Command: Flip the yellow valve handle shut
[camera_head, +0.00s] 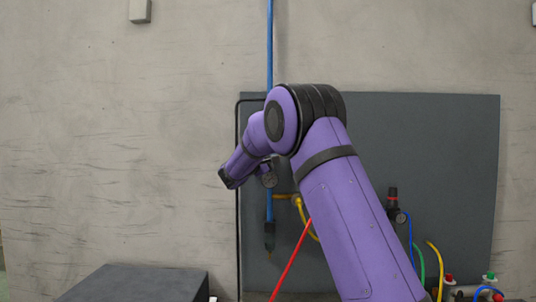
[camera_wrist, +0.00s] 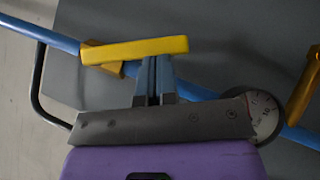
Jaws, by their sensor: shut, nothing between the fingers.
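The yellow valve handle (camera_wrist: 140,49) is a flat bar in the wrist view, on a brass valve body (camera_wrist: 100,68) set in a blue pipe (camera_wrist: 205,92). The bar lies at a slant to the pipe. My gripper (camera_wrist: 155,66) is shut and empty, its grey fingertips at the near edge of the handle, right of the valve body. I cannot tell whether they touch it.
A round gauge (camera_wrist: 264,112) sits close right of my wrist, with a brass fitting (camera_wrist: 306,85) beyond. A dark panel (camera_head: 440,140) backs the pipe. A yellow hose (camera_head: 303,215), a red line (camera_head: 291,262) and a dark box (camera_head: 135,284) are below.

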